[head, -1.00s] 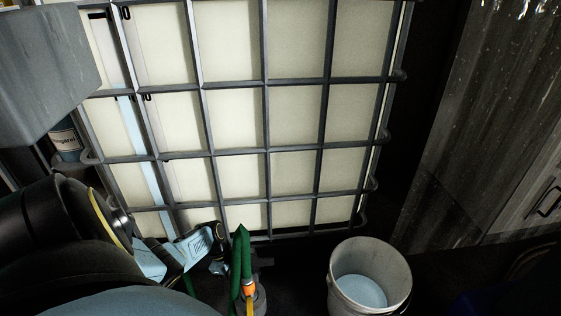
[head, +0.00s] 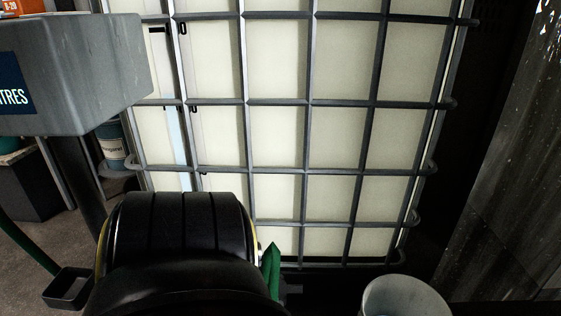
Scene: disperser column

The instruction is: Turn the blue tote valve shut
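The caged tote (head: 281,130), a cream-white tank behind a grey metal grid, fills the middle of the head view. A green part (head: 271,268) shows low at its front, partly behind my dark arm; I cannot tell whether it is the valve or a hose. No blue valve handle is visible, and the area around the tote's outlet is largely hidden by my arm. Neither gripper shows now; the large black arm link in the lower middle covers where one may be.
A white bucket (head: 404,299) stands at the bottom right, cut off by the frame. A grey box-shaped thing (head: 85,80) with lettering juts in at upper left. A labelled container (head: 112,146) is behind it. A dark panelled surface (head: 515,180) stands at right.

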